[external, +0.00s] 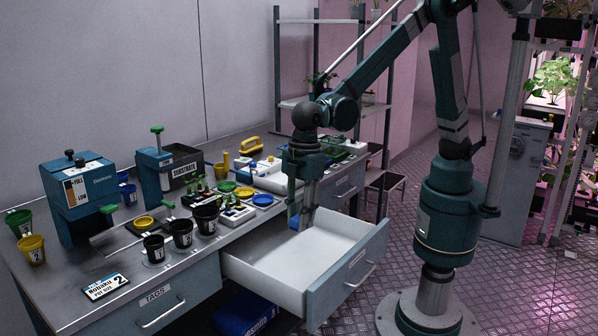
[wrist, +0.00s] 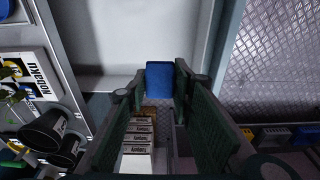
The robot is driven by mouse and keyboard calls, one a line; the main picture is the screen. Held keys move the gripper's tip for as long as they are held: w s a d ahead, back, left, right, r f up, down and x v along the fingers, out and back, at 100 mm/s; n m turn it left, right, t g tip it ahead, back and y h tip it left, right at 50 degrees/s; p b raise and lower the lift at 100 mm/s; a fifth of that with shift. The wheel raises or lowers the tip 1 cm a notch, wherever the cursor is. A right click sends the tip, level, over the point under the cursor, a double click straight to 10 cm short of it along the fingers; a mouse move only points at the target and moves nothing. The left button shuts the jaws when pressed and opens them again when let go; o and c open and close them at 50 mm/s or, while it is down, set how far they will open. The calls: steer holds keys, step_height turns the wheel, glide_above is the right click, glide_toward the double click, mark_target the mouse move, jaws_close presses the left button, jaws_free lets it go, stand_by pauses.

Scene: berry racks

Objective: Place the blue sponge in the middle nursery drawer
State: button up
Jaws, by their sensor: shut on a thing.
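The blue sponge (wrist: 160,80) is held between the fingertips of my gripper (wrist: 156,92) in the wrist view. A small part of the sponge (external: 294,222) also shows in the external view beside my gripper (external: 304,218), which points down. The middle drawer (external: 332,275) is pulled open and its white inside looks empty. My gripper is at the drawer's back end, close to the counter edge. I cannot tell how far the sponge is above the drawer floor. In the wrist view the drawer's white floor (wrist: 125,35) lies beyond the sponge.
The counter (external: 215,255) holds pots, a blue dispenser (external: 80,195), a substrate bin (external: 180,165) and several small trays. A closed TAGS drawer (external: 160,305) is at left. A blue bag (external: 245,315) lies below the open drawer.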

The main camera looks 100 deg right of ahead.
glide_above(298, 283)
step_height(298, 283, down, 10)
steer(key=shift+s+f, duration=0.1)
steer(key=shift+f, duration=0.1)
steer(key=shift+f+b, duration=0.75)
steer(key=shift+f, duration=2.35)
steer(key=shift+f+b, duration=0.5)
steer(key=shift+f, duration=1.35)
steer(key=shift+f, duration=0.15)
